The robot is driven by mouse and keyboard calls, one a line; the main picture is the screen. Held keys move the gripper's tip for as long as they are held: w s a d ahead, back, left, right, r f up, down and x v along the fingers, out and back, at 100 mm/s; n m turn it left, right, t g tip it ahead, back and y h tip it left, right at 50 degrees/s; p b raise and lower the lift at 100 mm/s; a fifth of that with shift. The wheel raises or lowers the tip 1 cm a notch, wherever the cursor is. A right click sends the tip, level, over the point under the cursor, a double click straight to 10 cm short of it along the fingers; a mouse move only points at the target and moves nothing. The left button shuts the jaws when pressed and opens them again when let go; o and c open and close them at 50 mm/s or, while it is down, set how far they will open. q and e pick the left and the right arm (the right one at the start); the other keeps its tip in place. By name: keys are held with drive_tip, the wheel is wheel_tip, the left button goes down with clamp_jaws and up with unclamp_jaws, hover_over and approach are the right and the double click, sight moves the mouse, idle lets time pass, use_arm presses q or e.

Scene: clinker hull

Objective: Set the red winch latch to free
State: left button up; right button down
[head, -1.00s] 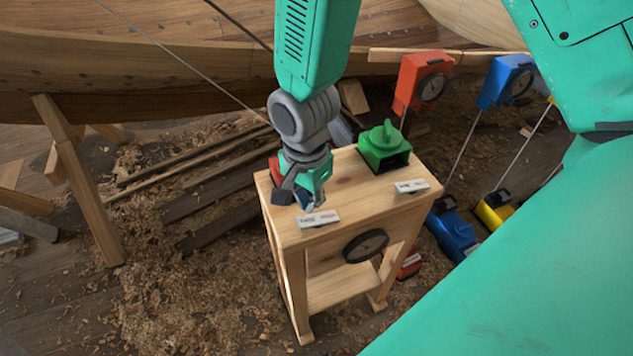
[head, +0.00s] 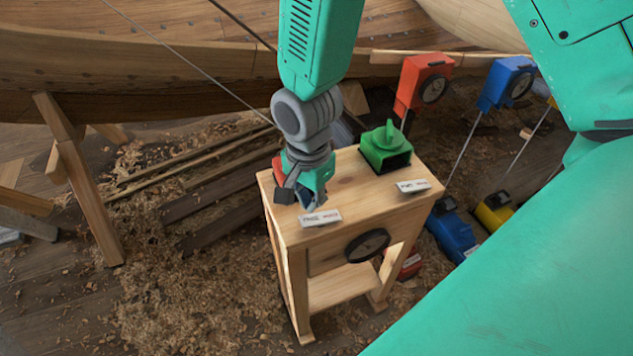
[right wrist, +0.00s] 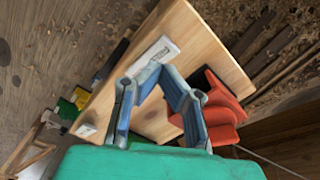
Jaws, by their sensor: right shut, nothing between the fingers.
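The red winch latch housing (head: 277,166) is on the left of the wooden stand's top, mostly hidden behind my right gripper in the head view. In the right wrist view the red housing (right wrist: 222,108) lies just right of the fingers; its lever position cannot be told. My right gripper (head: 314,204) is shut and empty, pointing down over the stand top by a white label (head: 320,217). Its blue-grey fingertips (right wrist: 160,72) meet beside that label (right wrist: 155,54) in the wrist view. Whether it touches the housing is unclear. My left gripper is not in view.
A green latch housing (head: 386,148) with a raised knob is on the right of the wooden stand (head: 345,165). A dark dial (head: 367,245) is on its front. Red (head: 423,84) and blue (head: 507,82) boxes stand behind to the right. Wood shavings cover the floor.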

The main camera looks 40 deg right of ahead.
sight(313, 219)
drive_tip(key=shift+d+f, duration=0.1)
drive_tip(key=shift+d, duration=0.4)
drive_tip(key=shift+d+f, duration=0.25)
drive_tip(key=shift+d, duration=0.05)
drive_tip(key=shift+a+f, duration=0.15)
drive_tip(key=shift+a, duration=0.55)
drive_tip(key=shift+d+f+b, duration=0.4)
drive_tip(key=shift+d+f, duration=0.05)
drive_tip(key=shift+d, duration=0.15)
drive_tip(key=shift+a+f, duration=0.2)
drive_tip(key=shift+a, duration=0.25)
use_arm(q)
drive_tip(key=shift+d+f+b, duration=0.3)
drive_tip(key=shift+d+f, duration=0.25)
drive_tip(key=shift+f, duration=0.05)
use_arm(e)
drive_tip(key=shift+d+f, duration=0.35)
drive_tip(key=shift+f, duration=0.05)
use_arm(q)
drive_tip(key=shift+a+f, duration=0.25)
use_arm(e)
drive_tip(key=shift+a+f, duration=0.25)
drive_tip(key=shift+f, duration=0.05)
